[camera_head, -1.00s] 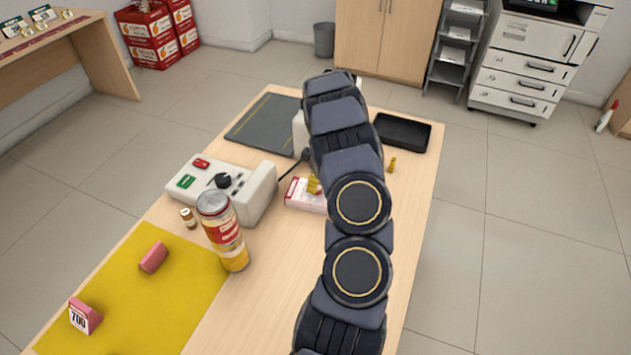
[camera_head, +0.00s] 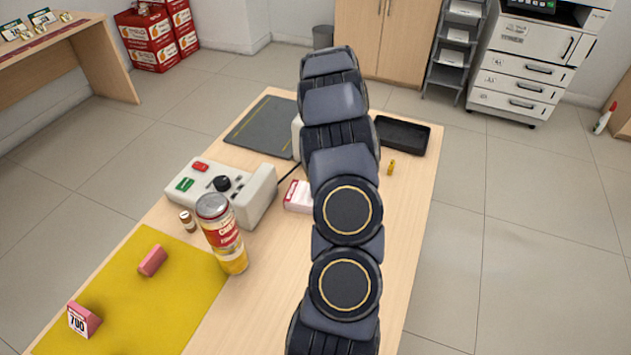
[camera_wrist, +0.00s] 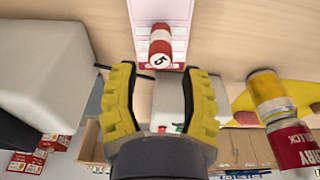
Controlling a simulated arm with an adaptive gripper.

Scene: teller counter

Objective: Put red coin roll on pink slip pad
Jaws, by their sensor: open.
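The red coin roll (camera_wrist: 160,47), with white parts and a "5" on it, is on the pink slip pad (camera_wrist: 178,10) in the wrist view. I cannot tell whether it stands or lies. The pad's left part (camera_head: 297,197) shows in the head view beside my arm, which hides the roll there. My gripper (camera_wrist: 161,78) is open, its two yellow fingers apart with nothing held between them. In the wrist view the roll appears just past the fingertips, clear of both. In the head view my gripper is hidden behind my arm.
A tall red-and-yellow can (camera_head: 221,235) and a small brown bottle (camera_head: 187,221) stand left of the pad, near a grey machine (camera_head: 222,190). A black tray (camera_head: 402,135) and small yellow piece (camera_head: 391,167) are at the back right. A yellow mat (camera_head: 150,300) holds pink blocks.

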